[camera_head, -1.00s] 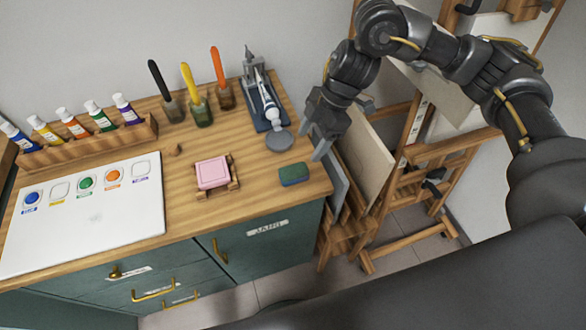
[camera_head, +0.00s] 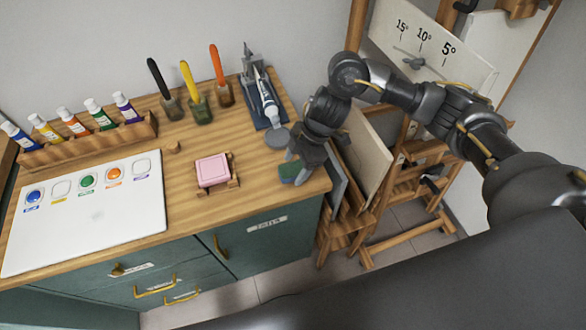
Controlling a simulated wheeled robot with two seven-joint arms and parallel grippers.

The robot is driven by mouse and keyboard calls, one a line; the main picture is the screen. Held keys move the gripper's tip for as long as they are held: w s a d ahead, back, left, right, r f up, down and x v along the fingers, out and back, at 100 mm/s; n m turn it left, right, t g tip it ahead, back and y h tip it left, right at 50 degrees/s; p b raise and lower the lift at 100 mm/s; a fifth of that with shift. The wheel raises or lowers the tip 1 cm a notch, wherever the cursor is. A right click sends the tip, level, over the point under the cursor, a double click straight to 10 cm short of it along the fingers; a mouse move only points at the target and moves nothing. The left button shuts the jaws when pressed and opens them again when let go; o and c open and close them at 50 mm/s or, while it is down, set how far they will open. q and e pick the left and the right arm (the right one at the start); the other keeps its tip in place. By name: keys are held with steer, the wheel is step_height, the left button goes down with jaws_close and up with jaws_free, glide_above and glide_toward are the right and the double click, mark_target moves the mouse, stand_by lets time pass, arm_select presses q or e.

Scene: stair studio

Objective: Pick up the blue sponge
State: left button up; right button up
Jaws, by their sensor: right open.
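The blue sponge (camera_head: 289,172), with a green side showing, lies on the wooden counter top near its right front edge. My right gripper (camera_head: 296,172) is over it, pointing down, with its fingers around or just above the sponge. The fingers hide part of the sponge, and I cannot tell whether they touch it. The right gripper is open. My left gripper is not in view.
A pink block (camera_head: 213,170) on a small wooden stand is left of the sponge. A grey disc (camera_head: 277,138) and a tube stand (camera_head: 268,110) are behind it. A white palette (camera_head: 90,215) lies at left. Canvases (camera_head: 362,150) lean right of the counter.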

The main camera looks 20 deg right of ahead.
steer(key=shift+a+f, duration=0.1)
steer(key=shift+f, duration=0.1)
steer(key=c, duration=1.1)
steer(key=shift+c, duration=0.2)
steer(key=shift+r, duration=0.1)
steer(key=shift+r, duration=0.25)
step_height(320, 180, up, 2)
steer(key=shift+r+b, duration=0.2)
steer(key=shift+b, duration=0.15)
steer(key=s+a+r, duration=0.3)
steer(key=s+r, duration=0.7)
steer(key=s, duration=0.3)
steer(key=shift+s+a+b, duration=0.25)
steer(key=shift+s+b, duration=0.1)
steer(key=shift+b, duration=0.05)
